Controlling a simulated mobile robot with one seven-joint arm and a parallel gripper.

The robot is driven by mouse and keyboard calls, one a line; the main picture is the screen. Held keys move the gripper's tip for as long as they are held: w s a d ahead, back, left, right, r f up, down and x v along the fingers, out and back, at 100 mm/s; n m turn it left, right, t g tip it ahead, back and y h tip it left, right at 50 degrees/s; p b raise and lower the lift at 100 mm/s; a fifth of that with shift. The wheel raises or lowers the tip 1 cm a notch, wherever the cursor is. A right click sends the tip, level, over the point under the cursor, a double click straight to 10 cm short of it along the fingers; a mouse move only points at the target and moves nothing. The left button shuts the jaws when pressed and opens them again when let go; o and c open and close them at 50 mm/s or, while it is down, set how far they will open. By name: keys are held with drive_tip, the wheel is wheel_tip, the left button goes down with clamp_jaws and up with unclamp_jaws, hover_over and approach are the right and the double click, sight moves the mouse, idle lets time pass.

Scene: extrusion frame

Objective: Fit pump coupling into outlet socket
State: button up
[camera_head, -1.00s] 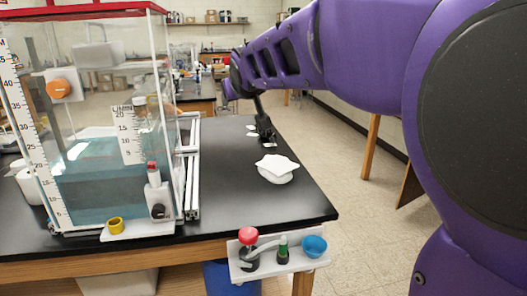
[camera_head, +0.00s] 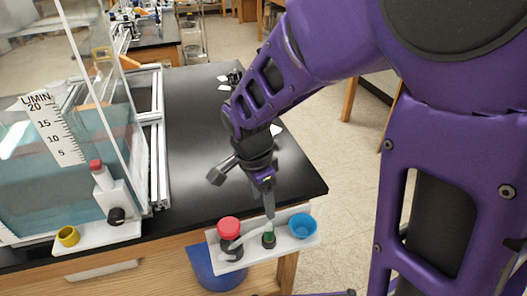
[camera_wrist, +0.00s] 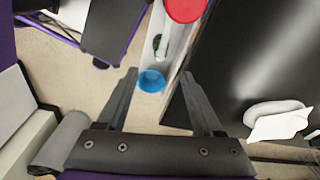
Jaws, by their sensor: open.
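A small dark green and black fitting (camera_head: 269,240), possibly the pump coupling, stands upright on a white shelf at the table's front edge. In the wrist view the fitting (camera_wrist: 162,48) shows small, beyond my fingertips. My gripper (camera_head: 269,208) points down above it in the head view; its two fingers (camera_wrist: 158,78) are apart and hold nothing. A yellow ring (camera_head: 68,236) and a black round fitting (camera_head: 116,215) are at the white ledge before the tank; I cannot tell which is the outlet socket.
A red-topped fitting with a grey lever (camera_head: 229,229) stands left of the green fitting, and a blue cup (camera_head: 303,226) right of it. The clear tank (camera_head: 60,150) fills the left. The black tabletop (camera_head: 195,130) is mostly clear. A crumpled white piece (camera_wrist: 280,122) lies on it.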

drive_tip(key=b, duration=0.5)
hover_over(269, 229)
drive_tip(key=f, duration=0.5)
drive_tip(key=a+f, duration=0.1)
drive_tip(key=f, duration=0.2)
drive_tip(key=shift+s, duration=0.25)
drive_tip(key=shift+w+d+f+b, duration=0.15)
drive_tip(key=shift+f+b, duration=0.3)
drive_tip(key=shift+f, duration=0.45)
drive_tip(key=shift+d+f+b, duration=0.2)
drive_tip(key=shift+f+b, duration=0.3)
drive_tip(key=shift+f, duration=0.4)
drive_tip(key=shift+w+d+f+b, duration=0.15)
drive_tip(key=shift+f+b, duration=0.3)
drive_tip(key=shift+f, duration=0.45)
clamp_jaws()
